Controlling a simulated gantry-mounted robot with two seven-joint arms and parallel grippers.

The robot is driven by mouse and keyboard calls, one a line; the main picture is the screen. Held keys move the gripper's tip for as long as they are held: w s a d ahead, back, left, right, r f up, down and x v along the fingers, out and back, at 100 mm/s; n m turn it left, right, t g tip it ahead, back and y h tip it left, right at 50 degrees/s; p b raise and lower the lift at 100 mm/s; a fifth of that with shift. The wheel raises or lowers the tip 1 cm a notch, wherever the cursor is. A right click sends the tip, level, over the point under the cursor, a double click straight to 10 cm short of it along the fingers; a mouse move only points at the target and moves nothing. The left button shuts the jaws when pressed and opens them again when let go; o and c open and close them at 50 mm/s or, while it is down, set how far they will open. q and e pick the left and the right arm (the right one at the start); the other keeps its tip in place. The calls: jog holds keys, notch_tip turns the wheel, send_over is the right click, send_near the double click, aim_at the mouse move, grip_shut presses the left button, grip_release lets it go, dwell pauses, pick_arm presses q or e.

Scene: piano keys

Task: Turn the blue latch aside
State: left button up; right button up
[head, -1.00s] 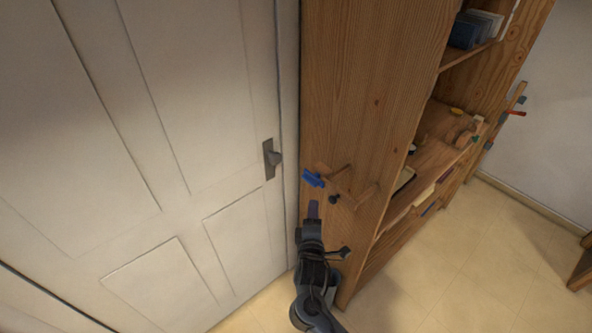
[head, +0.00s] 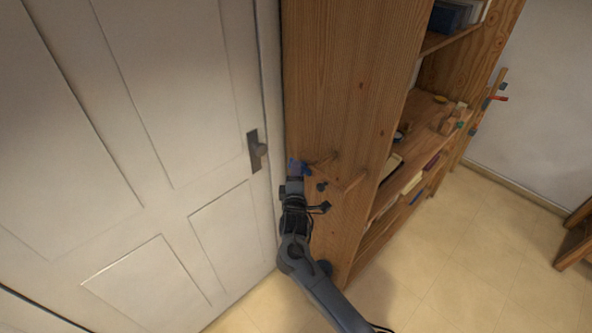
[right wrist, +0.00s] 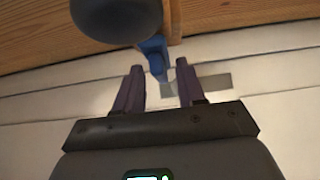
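The blue latch (head: 305,168) is on the side panel of the wooden shelf, near the door edge. In the right wrist view the blue latch (right wrist: 155,58) shows just beyond and between the fingertips. My right gripper (head: 295,172) is at the latch in the head view and partly covers it. In the right wrist view the right gripper (right wrist: 158,75) has its two purple fingers apart, with a gap between them. I cannot tell whether a finger touches the latch. My left gripper is not in view.
A dark round knob (right wrist: 117,14) is close to the latch; it also shows in the head view (head: 321,187). Wooden pegs (head: 345,182) stick out beside it. The white door (head: 160,130) with its handle (head: 257,150) is to the left. Open floor lies at right.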

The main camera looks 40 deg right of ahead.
jog(key=shift+x, duration=0.9)
grip_shut()
